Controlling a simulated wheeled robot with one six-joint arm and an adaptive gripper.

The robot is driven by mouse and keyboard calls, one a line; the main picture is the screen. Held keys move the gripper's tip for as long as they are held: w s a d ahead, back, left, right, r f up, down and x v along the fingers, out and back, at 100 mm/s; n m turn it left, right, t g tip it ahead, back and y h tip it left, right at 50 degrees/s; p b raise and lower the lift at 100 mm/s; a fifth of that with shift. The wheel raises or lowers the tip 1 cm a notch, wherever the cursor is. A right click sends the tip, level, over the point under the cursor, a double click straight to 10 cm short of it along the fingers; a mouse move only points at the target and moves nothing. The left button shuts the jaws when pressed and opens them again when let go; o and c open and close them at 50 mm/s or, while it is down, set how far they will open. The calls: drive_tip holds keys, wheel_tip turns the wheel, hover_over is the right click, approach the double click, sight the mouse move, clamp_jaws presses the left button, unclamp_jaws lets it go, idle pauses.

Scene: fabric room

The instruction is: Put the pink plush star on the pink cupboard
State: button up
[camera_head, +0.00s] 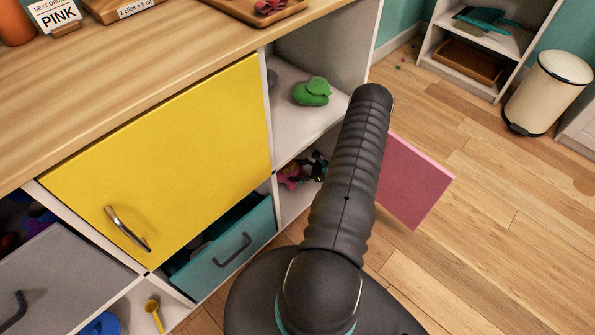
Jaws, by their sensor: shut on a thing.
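A small pink thing (290,177), which looks like the plush star, is in the lower open compartment right of the yellow door. My gripper (312,167), small and dark, is at its right side, partly hidden behind my arm. It is shut on the pink thing, though the fingertips are hard to make out. A pink door panel (415,180) stands open to the right of that compartment, partly behind my arm. The rest of the pink cupboard's inside is mostly hidden.
A green plush (312,92) sits in the compartment above. The yellow door (165,155) is shut. A teal drawer (225,245) is partly open below it. The wooden worktop (130,80) holds items at its back. Floor at right is clear up to a cream bin (548,92).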

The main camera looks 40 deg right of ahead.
drive_tip(key=shift+f, duration=0.3)
drive_tip(key=o, duration=1)
drive_tip(key=shift+c, duration=0.2)
drive_tip(key=shift+r, duration=0.1)
